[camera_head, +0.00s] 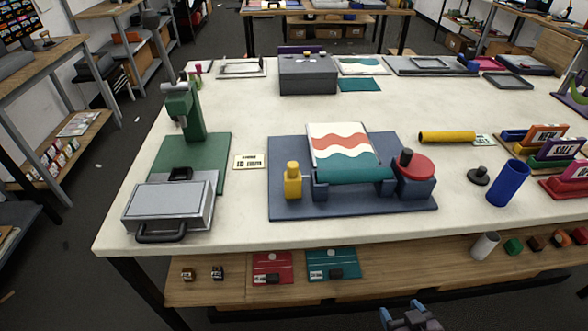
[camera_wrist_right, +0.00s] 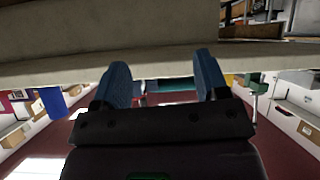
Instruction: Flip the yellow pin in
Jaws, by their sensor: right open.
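The yellow pin (camera_head: 292,180) stands upright at the left end of a dark blue base (camera_head: 340,211). The base lies near the front of the white table. Beside the pin is a sloped sheet with red, white and teal waves (camera_head: 340,140). A red disc with a black knob (camera_head: 415,166) sits at the base's right end. My right gripper (camera_head: 401,311) is at the bottom edge of the head view, in front of the table and well away from the pin. In the right wrist view, its blue fingers (camera_wrist_right: 164,80) are apart with nothing between them. My left gripper is not in view.
The table's front edge (camera_head: 300,246) spans the view above a wooden lower shelf (camera_head: 390,284). A green press (camera_head: 190,115) and a silver box with a handle (camera_head: 168,203) stand left of the base. A blue cylinder (camera_head: 508,183) stands to the right.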

